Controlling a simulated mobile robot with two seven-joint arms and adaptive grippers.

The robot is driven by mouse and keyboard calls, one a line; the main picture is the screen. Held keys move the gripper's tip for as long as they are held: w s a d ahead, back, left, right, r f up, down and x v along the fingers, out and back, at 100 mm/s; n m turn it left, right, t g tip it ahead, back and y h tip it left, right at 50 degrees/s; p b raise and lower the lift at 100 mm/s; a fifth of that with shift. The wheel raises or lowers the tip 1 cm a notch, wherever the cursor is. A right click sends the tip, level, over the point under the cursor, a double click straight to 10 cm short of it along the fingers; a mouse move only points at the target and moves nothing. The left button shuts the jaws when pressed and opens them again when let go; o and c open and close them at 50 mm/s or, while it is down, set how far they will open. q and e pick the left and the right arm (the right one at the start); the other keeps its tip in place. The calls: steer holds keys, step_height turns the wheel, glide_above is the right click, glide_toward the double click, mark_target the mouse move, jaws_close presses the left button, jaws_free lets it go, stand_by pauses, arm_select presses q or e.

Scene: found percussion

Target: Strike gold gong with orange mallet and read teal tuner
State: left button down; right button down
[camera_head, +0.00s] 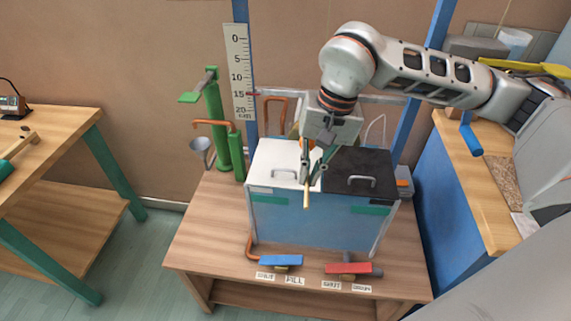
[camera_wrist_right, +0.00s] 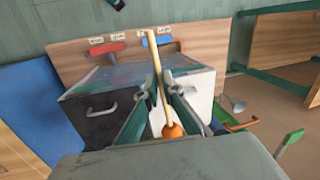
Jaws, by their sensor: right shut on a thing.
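My right gripper (camera_head: 314,178) is above the box with the white and black lids and points down. It is shut on the orange mallet, whose pale wooden handle (camera_head: 307,196) sticks out below the fingers. In the right wrist view the mallet's orange ball head (camera_wrist_right: 173,130) shows close to the camera, between the fingers (camera_wrist_right: 158,92), with the handle running away from it. A small gold patch (camera_head: 294,132) shows behind the gripper; whether it is the gold gong I cannot tell. I cannot make out a teal tuner. My left gripper is not in view.
The tank (camera_head: 310,222) has a white lid (camera_head: 275,163) and a black lid (camera_head: 350,165), both with handles. Blue (camera_head: 281,261) and red (camera_head: 348,268) levers are in front. A green pump (camera_head: 221,130) stands left. A small device (camera_head: 12,105) sits on the left table.

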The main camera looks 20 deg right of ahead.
steer(key=w+f+m, duration=0.1)
steer(key=w+m, duration=0.1)
steer(key=m, duration=0.3)
steer(key=w+a+f+m+t+h, duration=0.1)
steer(key=w+m, duration=0.1)
steer(key=m, duration=0.3)
steer(key=w+f+m, duration=0.1)
steer(key=w+m, duration=0.1)
steer(key=m, duration=0.2)
steer(key=shift+w+a+m+h+p, duration=0.15)
steer(key=shift+a+m+h+p, duration=0.15)
steer(key=shift+m+p, duration=0.1)
steer(key=shift+t, duration=0.3)
steer(key=shift+w+d, duration=0.45)
steer(key=shift+w, duration=0.25)
steer(key=shift+w+d, duration=0.4)
steer(key=shift+w, duration=0.3)
steer(key=shift+w+d, duration=0.45)
steer(key=shift+w, duration=0.25)
